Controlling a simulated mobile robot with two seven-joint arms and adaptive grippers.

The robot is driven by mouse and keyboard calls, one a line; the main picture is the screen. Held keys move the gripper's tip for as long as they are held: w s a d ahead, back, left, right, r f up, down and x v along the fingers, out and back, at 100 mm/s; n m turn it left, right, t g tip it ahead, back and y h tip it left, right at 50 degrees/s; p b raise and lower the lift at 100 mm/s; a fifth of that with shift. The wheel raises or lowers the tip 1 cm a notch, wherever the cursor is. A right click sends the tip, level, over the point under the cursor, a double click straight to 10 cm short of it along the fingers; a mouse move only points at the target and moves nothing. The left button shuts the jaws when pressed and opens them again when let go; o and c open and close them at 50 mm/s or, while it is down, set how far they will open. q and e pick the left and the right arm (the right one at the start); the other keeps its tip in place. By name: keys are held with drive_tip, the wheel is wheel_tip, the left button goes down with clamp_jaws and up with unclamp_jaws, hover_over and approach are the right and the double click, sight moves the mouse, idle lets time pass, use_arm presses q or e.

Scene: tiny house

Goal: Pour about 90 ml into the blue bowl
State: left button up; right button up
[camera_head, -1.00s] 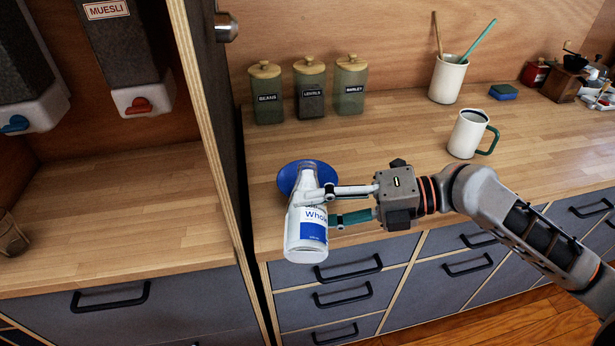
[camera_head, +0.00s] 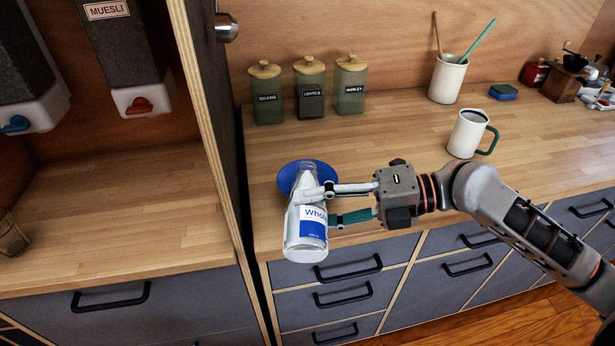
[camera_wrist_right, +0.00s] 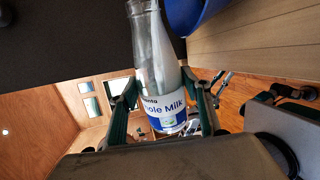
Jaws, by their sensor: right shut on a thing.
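The blue bowl (camera_head: 288,179) sits on the wooden counter near its front left end, partly hidden behind the bottle. My right gripper (camera_head: 325,205) is shut on a glass milk bottle (camera_head: 306,240) with a white and blue label. The bottle is tilted, its neck over the bowl and its base toward the front of the counter. In the right wrist view the bottle (camera_wrist_right: 158,60) stands between the fingers, its neck clear and milk visible in its body. The bowl's wall (camera_wrist_right: 190,14) shows beside its neck. I cannot make out a stream or the bowl's contents. My left gripper is not in view.
Several labelled canisters (camera_head: 311,92) stand behind the bowl. A white mug (camera_head: 467,135) with a green handle, a utensil cup (camera_head: 447,80) and a blue sponge (camera_head: 503,92) are to the right. A tall cabinet panel (camera_head: 215,150) rises just left. The counter's middle is clear.

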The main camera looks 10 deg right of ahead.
drive_tip(key=shift+r+m, duration=0.3)
drive_tip(key=shift+r, duration=0.2)
idle(0.3)
drive_tip(key=shift+s+a, duration=0.1)
drive_tip(key=shift+s, duration=0.05)
idle(0.4)
drive_tip(key=shift+r+g, duration=0.1)
drive_tip(key=shift+g, duration=0.2)
drive_tip(key=f+n, duration=0.1)
drive_tip(key=s+f+t, duration=0.1)
drive_tip(key=shift+s+a+f+n, duration=0.1)
drive_tip(key=shift+f+n, duration=0.25)
drive_tip(key=shift+n, duration=0.05)
drive_tip(key=shift+s+f, duration=0.15)
drive_tip(key=shift+f+n, duration=0.15)
drive_tip(key=shift+n, duration=0.25)
drive_tip(key=shift+t+b, duration=0.3)
drive_tip(key=shift+b, duration=0.3)
drive_tip(key=shift+r, duration=0.2)
